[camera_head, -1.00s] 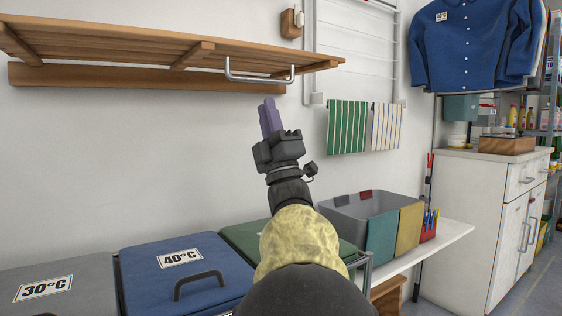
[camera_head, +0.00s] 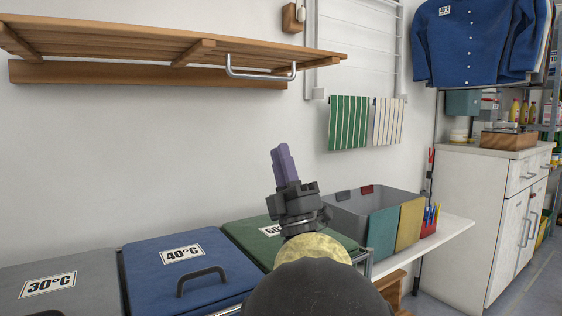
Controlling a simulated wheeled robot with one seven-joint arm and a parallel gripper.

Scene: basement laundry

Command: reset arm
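My gripper (camera_head: 282,158) is in the middle of the head view, with its purple fingers pointing up. The fingers appear close together, with nothing visible between them; the angle does not show clearly whether they are shut. The gripper is in front of the white wall, below the wooden shelf (camera_head: 150,40) and above the green-lidded bin (camera_head: 262,247). My arm hides part of that bin.
A blue bin (camera_head: 220,262) marked 40°C and a grey bin (camera_head: 85,290) marked 30°C stand at lower left. A grey crate (camera_head: 340,212) with cloths sits on a white shelf to the right. A white cabinet (camera_head: 475,210) stands farther right. The wall space above the bins is clear.

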